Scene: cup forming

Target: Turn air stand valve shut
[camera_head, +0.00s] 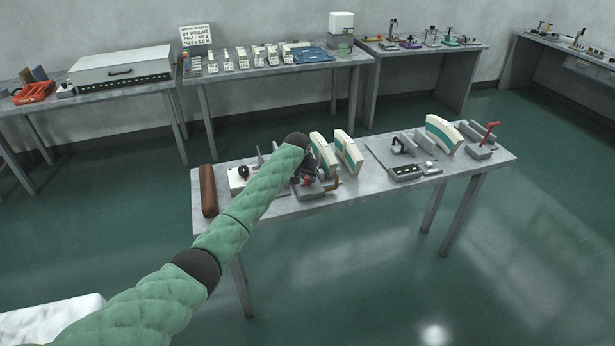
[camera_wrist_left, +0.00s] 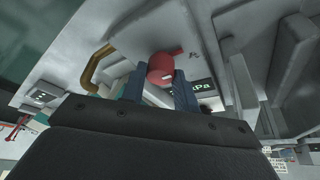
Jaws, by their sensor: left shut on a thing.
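The air stand (camera_head: 313,190) is a grey fixture near the left part of the middle table, with a bent brass pipe (camera_head: 334,182) at its right. In the left wrist view its red valve knob (camera_wrist_left: 162,68) sits between the two dark fingers of my left gripper (camera_wrist_left: 159,86), which is shut on it. The brass pipe (camera_wrist_left: 92,68) also shows there, left of the knob. A dark display with "Pa" lettering (camera_wrist_left: 206,86) is partly hidden behind the right finger. In the head view my left gripper (camera_head: 306,178) covers much of the stand. My right gripper is out of view.
Cream and green curved blocks (camera_head: 348,152) stand close behind and right of the stand. A brown roll (camera_head: 208,190) lies at the table's left end. A fixture with a red handle (camera_head: 487,137) is at the right end. The table's front strip is bare.

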